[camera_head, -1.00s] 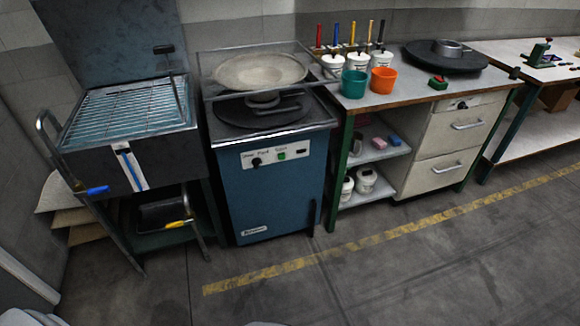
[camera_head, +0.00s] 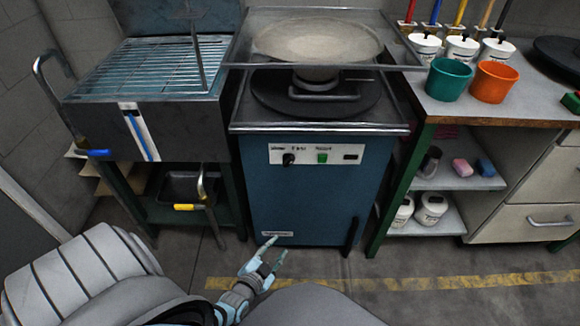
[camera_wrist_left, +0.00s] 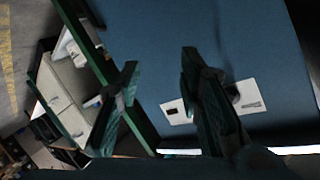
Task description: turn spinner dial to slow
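The spinner dial (camera_head: 288,159) is a small black knob on the left of a white control panel (camera_head: 335,155), on the front of a blue cabinet (camera_head: 315,200). Its pointer and the panel lettering are too small to read. My left gripper (camera_head: 277,248) is open and empty, below the panel in front of the cabinet's lower part. In the left wrist view its two fingers (camera_wrist_left: 158,65) stand apart. There the panel (camera_wrist_left: 252,105) appears behind the right-hand finger, with the dark dial (camera_wrist_left: 233,92) beside that finger. My right gripper is out of view.
A wire-grid bench (camera_head: 150,70) with a cart handle stands left of the cabinet. A workbench (camera_head: 480,110) with a teal cup (camera_head: 448,79) and an orange cup (camera_head: 494,82) stands right. A disc (camera_head: 318,38) lies above the spinner. The floor in front is clear.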

